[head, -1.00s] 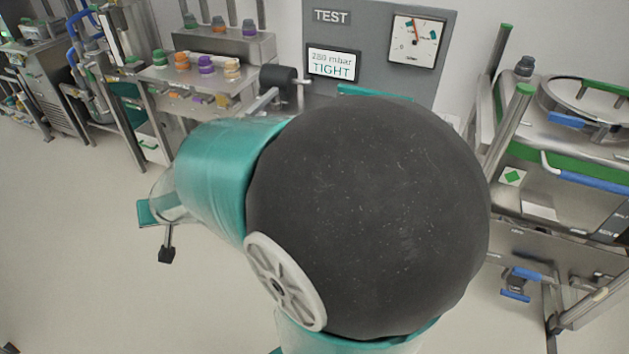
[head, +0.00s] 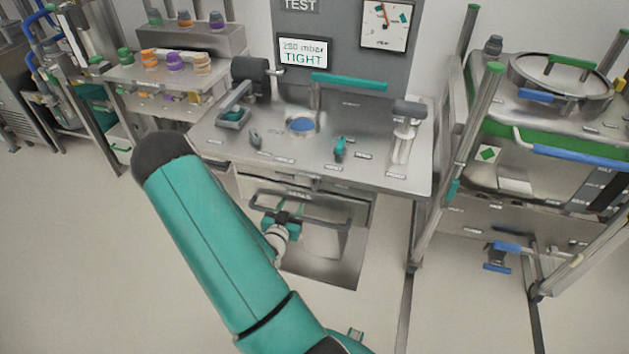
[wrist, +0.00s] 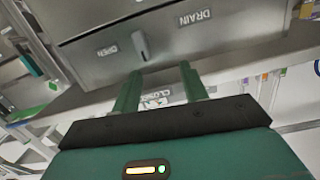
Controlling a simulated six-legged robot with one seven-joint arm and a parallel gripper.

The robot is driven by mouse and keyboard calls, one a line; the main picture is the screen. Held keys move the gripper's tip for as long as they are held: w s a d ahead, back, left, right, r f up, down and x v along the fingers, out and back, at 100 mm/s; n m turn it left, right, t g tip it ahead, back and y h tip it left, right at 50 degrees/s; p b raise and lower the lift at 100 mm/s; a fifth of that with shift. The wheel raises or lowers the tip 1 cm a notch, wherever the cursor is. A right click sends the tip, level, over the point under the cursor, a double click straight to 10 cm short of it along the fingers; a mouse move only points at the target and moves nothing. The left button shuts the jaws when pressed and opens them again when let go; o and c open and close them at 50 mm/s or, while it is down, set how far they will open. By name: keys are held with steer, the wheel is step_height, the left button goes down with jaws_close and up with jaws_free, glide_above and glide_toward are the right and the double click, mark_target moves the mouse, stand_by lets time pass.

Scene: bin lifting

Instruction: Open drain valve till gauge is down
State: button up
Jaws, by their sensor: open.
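The gauge (head: 387,24) is a white square dial with a dark needle, on the grey board in the head view. The display (head: 304,52) beside it reads TIGHT and about 280 mbar. In the wrist view, a small grey valve lever (wrist: 140,46) stands on a metal panel between the labels OPEN and DRAIN. A partly covered CLOSED label shows behind the fingers. My gripper (wrist: 160,72) is open and empty, its fingertips just short of the lever. In the head view, my gripper (head: 284,216) is at the bench's lower front, where the lever cannot be made out.
A metal frame handle (head: 345,225) is close to my gripper. A shelf with coloured caps (head: 175,62) stands left, and a round-lidded vessel (head: 560,80) right. The floor in front is clear.

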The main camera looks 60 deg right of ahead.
mark_target(314, 182)
steer(key=shift+h, duration=0.8)
steer(key=d, duration=0.9)
steer(key=s+d, duration=0.1)
steer(key=d, duration=0.4)
steer(key=shift+s+d+f, duration=0.1)
steer(key=shift+d+f, duration=0.15)
steer(key=shift+f, duration=0.05)
steer(key=c, duration=0.7)
steer(key=shift+c, duration=0.2)
